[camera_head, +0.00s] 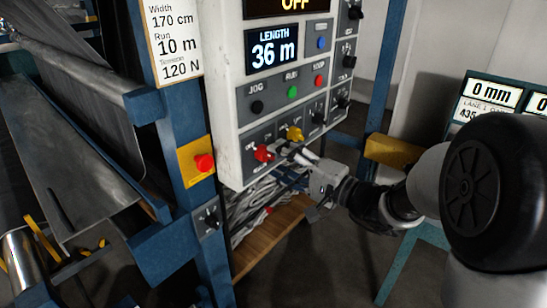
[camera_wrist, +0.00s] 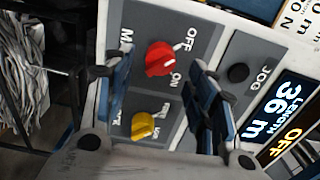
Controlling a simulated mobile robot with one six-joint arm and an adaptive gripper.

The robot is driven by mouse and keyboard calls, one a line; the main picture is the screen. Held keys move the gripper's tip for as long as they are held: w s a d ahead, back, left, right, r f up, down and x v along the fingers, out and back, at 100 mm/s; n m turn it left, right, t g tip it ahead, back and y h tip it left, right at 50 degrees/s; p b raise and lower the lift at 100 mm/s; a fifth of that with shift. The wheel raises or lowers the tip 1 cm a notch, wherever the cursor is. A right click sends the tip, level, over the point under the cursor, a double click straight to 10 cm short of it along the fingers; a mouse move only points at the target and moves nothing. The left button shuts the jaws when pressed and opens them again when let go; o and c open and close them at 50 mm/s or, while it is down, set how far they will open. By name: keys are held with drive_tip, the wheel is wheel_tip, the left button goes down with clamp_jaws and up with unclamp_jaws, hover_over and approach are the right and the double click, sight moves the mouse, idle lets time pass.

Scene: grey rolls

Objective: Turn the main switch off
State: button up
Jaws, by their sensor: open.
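The main switch is a red rotary knob (camera_head: 263,152) low on the grey control panel (camera_head: 226,112). In the wrist view the red knob (camera_wrist: 158,58) sits beside the printed words OFF and ON; a white mark shows on it, but I cannot tell for sure which word it points to. My gripper (camera_head: 293,152) is at the panel's lower part, just right of the red knob in the head view. In the wrist view my gripper (camera_wrist: 155,78) is open, its two fingers spread on either side of the knob. No contact is clearly visible.
A yellow knob (camera_head: 295,134) is close beside the red one. Jog, run and stop buttons (camera_head: 292,91) sit above, under the length display (camera_head: 272,54) reading 36 m. A red emergency button (camera_head: 204,163) is on the blue post.

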drive_tip(key=v, duration=0.8)
drive_tip(key=shift+s+d, duration=0.25)
drive_tip(key=shift+d, duration=0.1)
drive_tip(key=s+a+f+n+g+h, duration=0.2)
drive_tip(key=s+a+n+g, duration=0.15)
drive_tip(key=s, duration=0.65)
drive_tip(key=s+a+f+n+g+h, duration=0.2)
drive_tip(key=s+a+g, duration=0.25)
drive_tip(key=s, duration=0.45)
drive_tip(key=s+d+f+n+h, duration=0.1)
drive_tip(key=s+d+h, duration=0.2)
drive_tip(key=d+h, duration=0.2)
drive_tip(key=s+d+f+n+t+h, duration=0.1)
drive_tip(key=s+d+h, duration=0.3)
drive_tip(key=d, duration=0.6)
drive_tip(key=shift+s+t+h, duration=0.3)
drive_tip(key=shift+h, duration=0.3)
drive_tip(key=shift+f, duration=0.1)
